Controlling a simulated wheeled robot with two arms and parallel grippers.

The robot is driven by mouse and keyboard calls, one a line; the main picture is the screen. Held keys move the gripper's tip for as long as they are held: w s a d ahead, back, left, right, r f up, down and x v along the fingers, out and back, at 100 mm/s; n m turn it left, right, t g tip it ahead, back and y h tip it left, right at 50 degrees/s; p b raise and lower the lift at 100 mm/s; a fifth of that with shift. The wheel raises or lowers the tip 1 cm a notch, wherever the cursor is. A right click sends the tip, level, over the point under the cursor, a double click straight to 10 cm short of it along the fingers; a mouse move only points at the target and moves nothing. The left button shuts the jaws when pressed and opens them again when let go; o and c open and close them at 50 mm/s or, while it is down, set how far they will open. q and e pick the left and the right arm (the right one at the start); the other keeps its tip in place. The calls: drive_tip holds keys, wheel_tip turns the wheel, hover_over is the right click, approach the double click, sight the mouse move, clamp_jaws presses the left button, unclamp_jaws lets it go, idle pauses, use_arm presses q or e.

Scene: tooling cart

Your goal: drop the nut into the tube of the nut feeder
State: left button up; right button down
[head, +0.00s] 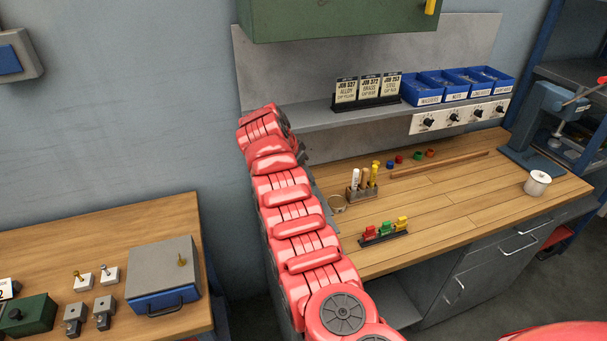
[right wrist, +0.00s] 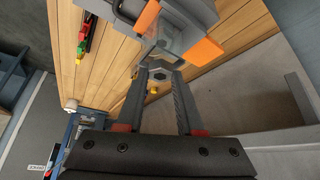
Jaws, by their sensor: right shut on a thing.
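My right gripper (right wrist: 159,82) reaches up the middle of the right wrist view, with its two dark fingers closing on a small grey nut (right wrist: 159,74). The nut sits at the fingertips and is partly covered by them. Just beyond it is a see-through part with orange pieces (right wrist: 201,52), which looks like the nut feeder. I cannot tell whether the nut is over the tube or touching it. In the head view my red arm hides the feeder and most of this gripper. My left gripper is not in view.
The wooden bench (head: 447,201) carries a rack of red, green and yellow pieces (head: 384,231), a holder with pens (head: 362,186) and a white cup (head: 537,183). Blue bins (head: 423,88) stand on the shelf behind. A second table (head: 60,248) is at left.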

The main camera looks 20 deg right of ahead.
drive_tip(key=shift+f+b, duration=0.45)
drive_tip(key=shift+f, duration=0.1)
idle(1.1)
drive_tip(key=shift+b, duration=0.4)
idle(0.5)
idle(0.4)
drive_tip(key=c, duration=1)
unclamp_jaws()
drive_tip(key=shift+o, duration=0.5)
drive_tip(key=shift+o, duration=0.8)
